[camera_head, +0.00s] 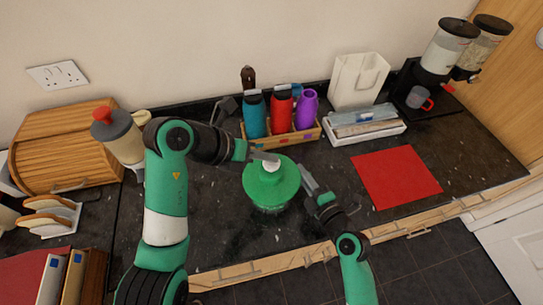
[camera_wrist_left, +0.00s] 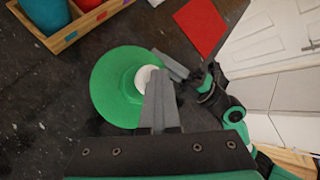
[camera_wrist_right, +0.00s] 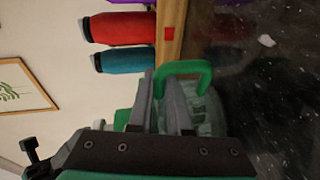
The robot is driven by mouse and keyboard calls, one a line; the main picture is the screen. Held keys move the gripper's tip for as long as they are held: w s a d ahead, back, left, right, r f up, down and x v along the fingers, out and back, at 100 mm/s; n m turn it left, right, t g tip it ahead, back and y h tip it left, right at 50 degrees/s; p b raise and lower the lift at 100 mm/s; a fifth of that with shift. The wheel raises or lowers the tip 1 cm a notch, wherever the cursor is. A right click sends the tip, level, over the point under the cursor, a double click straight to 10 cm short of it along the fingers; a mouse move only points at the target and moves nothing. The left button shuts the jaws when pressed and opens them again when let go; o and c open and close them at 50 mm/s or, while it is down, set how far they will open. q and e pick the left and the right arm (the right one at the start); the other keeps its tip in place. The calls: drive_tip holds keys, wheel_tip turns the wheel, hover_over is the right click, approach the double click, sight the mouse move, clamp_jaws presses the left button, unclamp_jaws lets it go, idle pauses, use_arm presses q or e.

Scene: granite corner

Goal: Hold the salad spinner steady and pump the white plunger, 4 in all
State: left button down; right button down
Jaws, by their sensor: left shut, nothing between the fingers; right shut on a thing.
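The salad spinner (camera_head: 272,183) stands on the dark counter, with a green lid and a clear bowl below. Its white plunger (camera_head: 271,167) rises from the middle of the lid; it also shows in the left wrist view (camera_wrist_left: 143,78). My left gripper (camera_head: 264,158) is shut and empty, its fingertips right at the plunger's top; I cannot tell if they touch it. My right gripper (camera_head: 306,180) is at the spinner's right side. In the right wrist view it is shut on the green handle (camera_wrist_right: 183,68), with the clear bowl (camera_wrist_right: 208,112) beside the fingers.
A wooden crate (camera_head: 309,134) with teal, red and purple bottles stands close behind the spinner. A red mat (camera_head: 396,177) lies to the right. A grey jug with a red knob (camera_head: 119,136) and a wooden bread box (camera_head: 65,155) stand left. The counter's front edge is near.

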sight(267, 165)
use_arm(q)
drive_tip(key=shift+f, duration=0.7)
idle(0.5)
drive_tip(key=shift+r, duration=2)
drive_tip(key=shift+r, duration=2.5)
wheel_tip(267, 165, up, 4)
drive_tip(key=shift+f, duration=0.1)
